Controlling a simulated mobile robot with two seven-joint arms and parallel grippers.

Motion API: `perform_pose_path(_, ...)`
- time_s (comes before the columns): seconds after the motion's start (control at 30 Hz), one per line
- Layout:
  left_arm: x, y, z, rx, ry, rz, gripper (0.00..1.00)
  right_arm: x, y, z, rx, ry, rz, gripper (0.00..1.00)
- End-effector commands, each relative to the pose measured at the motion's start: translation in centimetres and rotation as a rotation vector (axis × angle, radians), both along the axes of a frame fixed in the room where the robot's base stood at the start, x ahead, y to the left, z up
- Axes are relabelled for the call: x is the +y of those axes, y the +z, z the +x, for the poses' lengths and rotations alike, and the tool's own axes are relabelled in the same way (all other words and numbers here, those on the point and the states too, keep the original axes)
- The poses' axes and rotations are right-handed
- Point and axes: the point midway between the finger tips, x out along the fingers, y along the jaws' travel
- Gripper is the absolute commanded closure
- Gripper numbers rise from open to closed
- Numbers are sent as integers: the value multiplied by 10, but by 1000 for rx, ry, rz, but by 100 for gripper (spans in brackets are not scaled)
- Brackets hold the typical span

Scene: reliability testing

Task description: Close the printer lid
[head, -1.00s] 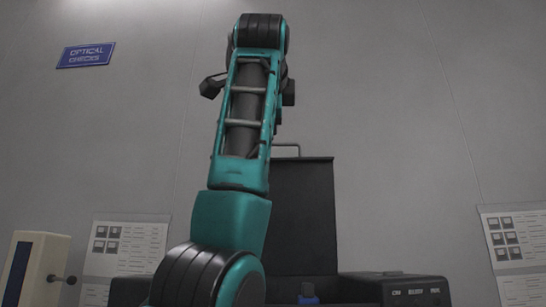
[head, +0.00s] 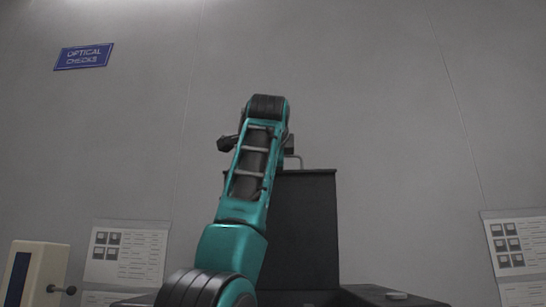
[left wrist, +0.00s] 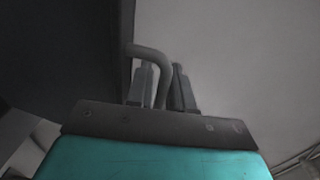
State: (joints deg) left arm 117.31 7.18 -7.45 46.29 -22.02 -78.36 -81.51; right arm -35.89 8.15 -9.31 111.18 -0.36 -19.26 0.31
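The printer lid (head: 308,225) is a dark panel standing upright, open, above the printer (head: 395,296) in the head view. A grey bar handle (head: 299,160) sits at its top edge. The handle also shows in the left wrist view (left wrist: 148,53), bending down between the two fingers of my left gripper (left wrist: 163,86). The fingers are close on both sides of it; I cannot tell whether they press on it. The lid fills the dark left side of that view. In the head view my left arm hides the gripper and the lid's left part. My right gripper is in no view.
A pale box with a dark knob (head: 36,274) stands at the lower left. Printed sheets hang on the grey wall at left (head: 126,255) and right (head: 518,245). A blue sign (head: 83,56) is at the upper left. The space above the lid is clear.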

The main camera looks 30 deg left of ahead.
Motion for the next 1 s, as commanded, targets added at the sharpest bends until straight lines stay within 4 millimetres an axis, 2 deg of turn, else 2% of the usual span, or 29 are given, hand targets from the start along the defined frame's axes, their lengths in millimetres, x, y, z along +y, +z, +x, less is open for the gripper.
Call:
perform_pose_path(0.17, 0, -1, 0, 1, 0, -1, 79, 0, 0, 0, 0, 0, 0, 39)
perform_pose_path(0.4, 0, -1, 0, 1, 0, -1, 100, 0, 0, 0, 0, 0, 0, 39)
perform_pose_path(1.0, 0, -2, 0, -5, 0, 4, 100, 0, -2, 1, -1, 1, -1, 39)
